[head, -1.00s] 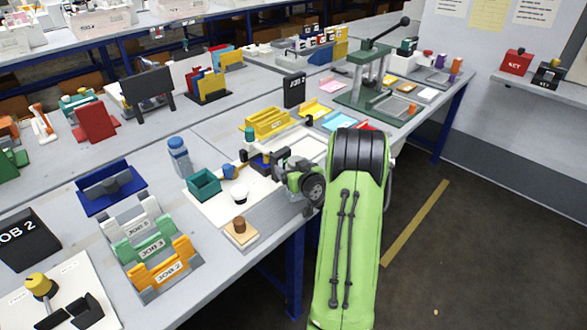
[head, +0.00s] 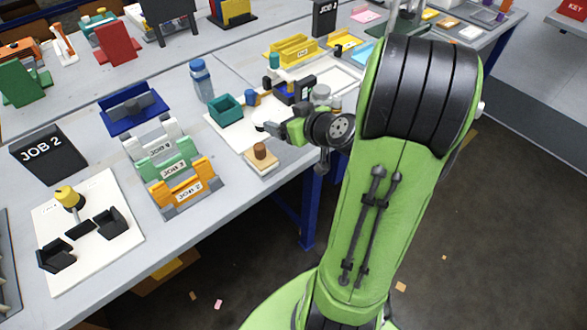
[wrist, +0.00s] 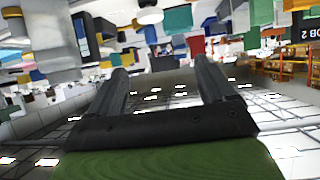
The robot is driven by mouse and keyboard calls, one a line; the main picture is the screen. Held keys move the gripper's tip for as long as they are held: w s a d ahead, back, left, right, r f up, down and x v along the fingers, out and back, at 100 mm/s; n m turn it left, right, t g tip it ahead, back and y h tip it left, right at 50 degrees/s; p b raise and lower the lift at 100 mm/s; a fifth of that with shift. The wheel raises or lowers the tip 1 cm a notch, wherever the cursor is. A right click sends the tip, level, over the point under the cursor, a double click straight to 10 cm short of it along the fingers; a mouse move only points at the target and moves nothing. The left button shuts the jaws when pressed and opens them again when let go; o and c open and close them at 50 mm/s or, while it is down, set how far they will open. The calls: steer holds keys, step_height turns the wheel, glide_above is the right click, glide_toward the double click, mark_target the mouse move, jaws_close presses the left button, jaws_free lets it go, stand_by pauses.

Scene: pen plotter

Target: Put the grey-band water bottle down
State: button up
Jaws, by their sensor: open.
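A water bottle (head: 202,80) with a blue cap and a blue-grey body stands upright on the workbench, behind the teal box. It is too small to make out its band clearly. My gripper (head: 264,129) is open, with nothing visible between its fingers. It is in front and to the right of the bottle, apart from it, near the white board and the wooden block. In the wrist view my two dark fingers (wrist: 163,68) are spread apart, and the bottle cannot be made out there.
A teal box (head: 226,108) stands on a white board near my gripper. A wooden block with a brown knob (head: 260,152) lies by the bench's front edge. JOB racks (head: 168,170) and a blue tray (head: 134,112) stand to the left.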

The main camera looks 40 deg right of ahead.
steer(key=s+a+r+n+g+y, duration=0.1)
steer(key=s+a+r+g, duration=0.2)
steer(key=a, duration=0.6)
steer(key=s+a+n+g+y, duration=0.1)
steer(key=s+a+n+g, duration=0.1)
steer(key=s+a, duration=0.5)
steer(key=s+a+r+m+g+h, duration=0.1)
steer(key=s+a+r+m+g, duration=0.1)
steer(key=s, duration=0.7)
steer(key=shift+s+m+h, duration=0.35)
steer(key=shift+m+h, duration=0.05)
steer(key=shift+r, duration=0.15)
